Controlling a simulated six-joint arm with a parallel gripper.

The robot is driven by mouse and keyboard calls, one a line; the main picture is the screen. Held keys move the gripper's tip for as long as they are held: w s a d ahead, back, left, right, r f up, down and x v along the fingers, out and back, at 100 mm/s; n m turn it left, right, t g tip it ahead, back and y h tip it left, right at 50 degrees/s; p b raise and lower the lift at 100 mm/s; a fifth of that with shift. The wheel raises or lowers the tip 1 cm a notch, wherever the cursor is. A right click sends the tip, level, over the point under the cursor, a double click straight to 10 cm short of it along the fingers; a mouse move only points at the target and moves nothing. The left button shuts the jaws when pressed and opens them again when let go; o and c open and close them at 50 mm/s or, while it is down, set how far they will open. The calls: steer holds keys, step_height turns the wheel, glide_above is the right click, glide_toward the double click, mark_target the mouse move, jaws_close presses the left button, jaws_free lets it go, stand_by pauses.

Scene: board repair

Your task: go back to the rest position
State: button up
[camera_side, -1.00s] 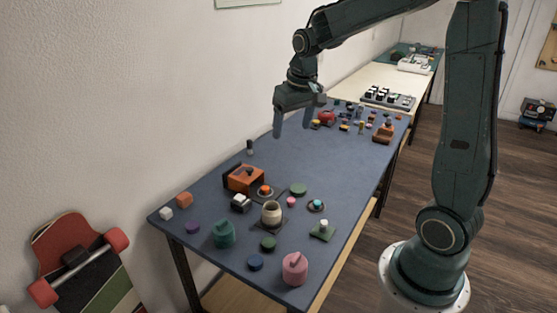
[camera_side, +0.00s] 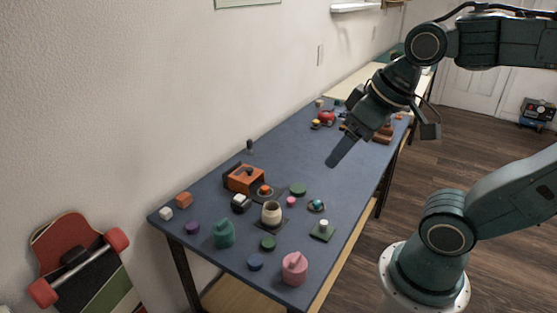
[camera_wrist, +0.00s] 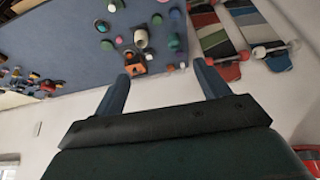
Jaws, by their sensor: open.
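My gripper (camera_side: 352,143) is above the blue-grey table (camera_side: 300,155) in the side view, tilted down to the left. In the wrist view my gripper (camera_wrist: 160,72) shows two blue fingers held wide apart with nothing between them. The fingertips are clear of the objects on the table. My arm is folded back to the right, with the elbow high at the upper right.
An orange block-like box (camera_side: 245,180), a beige pot (camera_side: 271,212), a teal pot (camera_side: 223,234) and a pink pot (camera_side: 295,268) stand on the near half. More small objects, including a red one (camera_side: 326,118), crowd the far end. A skateboard (camera_side: 80,265) leans at the wall.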

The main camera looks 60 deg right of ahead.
steer(key=shift+s+a+f, duration=0.1)
steer(key=shift+s+a, duration=0.05)
steer(key=shift+s, duration=0.25)
steer(key=shift+s+a+f, duration=0.1)
steer(key=shift+s, duration=0.3)
